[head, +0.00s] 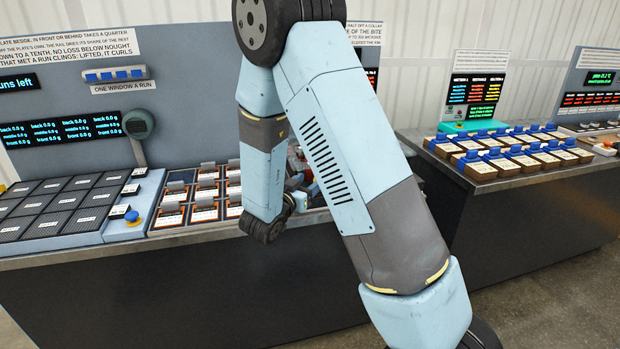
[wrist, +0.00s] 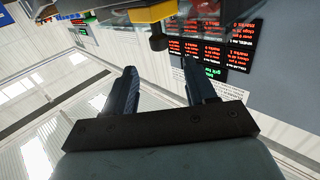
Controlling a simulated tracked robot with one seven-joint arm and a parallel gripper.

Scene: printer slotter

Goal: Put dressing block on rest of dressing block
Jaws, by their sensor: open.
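My gripper (wrist: 160,84) shows in the wrist view with its two dark fingers apart and nothing between them. A yellow part with a black knob (wrist: 157,40) hangs into the top of that view, beyond the fingertips; I cannot tell what it belongs to. In the head view my own arm covers the middle of the bench, and the gripper is mostly hidden behind it. I cannot pick out the dressing block or its rest in either view.
The left bench holds a grid of dark plates (head: 62,207), a blue-topped button box (head: 133,217) and rows of labelled orange-edged trays (head: 204,204). The right bench holds several blue-topped blocks (head: 517,151). Red-lettered screens (wrist: 198,35) show in the wrist view.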

